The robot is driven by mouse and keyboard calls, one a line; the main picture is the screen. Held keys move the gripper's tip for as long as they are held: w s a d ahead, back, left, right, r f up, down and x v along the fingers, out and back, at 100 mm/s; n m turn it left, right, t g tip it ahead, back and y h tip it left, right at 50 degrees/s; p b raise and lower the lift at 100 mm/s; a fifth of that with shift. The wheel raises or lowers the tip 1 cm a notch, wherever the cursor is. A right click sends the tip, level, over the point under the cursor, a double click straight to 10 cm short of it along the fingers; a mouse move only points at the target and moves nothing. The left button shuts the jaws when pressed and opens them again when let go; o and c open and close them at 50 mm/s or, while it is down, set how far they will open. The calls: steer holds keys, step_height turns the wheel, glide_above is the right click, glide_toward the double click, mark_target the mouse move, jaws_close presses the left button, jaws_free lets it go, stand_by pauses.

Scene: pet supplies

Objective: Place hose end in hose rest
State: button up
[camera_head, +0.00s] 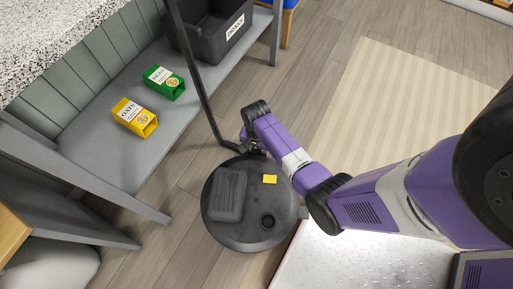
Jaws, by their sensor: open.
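A round black canister (232,228) stands on the floor at the centre bottom, with a raised dark block, a small yellow label and a round socket (268,221) on its top. A thin black tube (196,75) runs down from the top edge and bends toward the canister's far edge; I take it for the hose. My gripper (250,147) is at that far edge, close to the tube's lower end. It is open; its fingertips are small and dark, and I cannot tell whether they touch the tube. I cannot make out which part is the hose rest.
A grey shelf bench (105,150) on the left holds a yellow oats box (134,117), a green box (164,82) and a black bin (215,35). A speckled counter (45,35) is above it. A striped beige rug (385,105) and open wood floor lie to the right.

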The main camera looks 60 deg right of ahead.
step_height(320, 180, up, 12)
steer(key=p, duration=0.5)
steer(key=shift+r, duration=0.15)
stand_by(0.3)
